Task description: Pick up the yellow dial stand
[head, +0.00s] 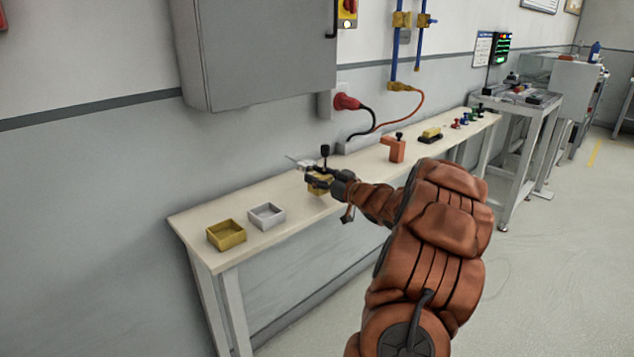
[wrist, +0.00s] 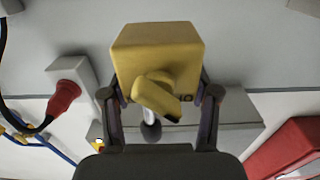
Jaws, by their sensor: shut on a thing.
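The yellow dial stand (wrist: 158,55) is a yellow block with a yellow pointer-shaped dial (wrist: 155,93) on its face. In the wrist view it sits between the two fingers of my gripper (wrist: 162,97), which is shut on its sides. In the head view the stand (head: 319,187) is partly hidden by my gripper (head: 316,179) over the middle of the bench (head: 285,239). I cannot tell whether its base touches the bench top.
A yellow tray (head: 226,235) and a grey tray (head: 266,216) stand at the bench's near end. An orange stand with a black knob (head: 396,150) is to the right, with small items beyond. A grey cabinet (head: 262,50) hangs above. A red plug (head: 346,102) is on the wall.

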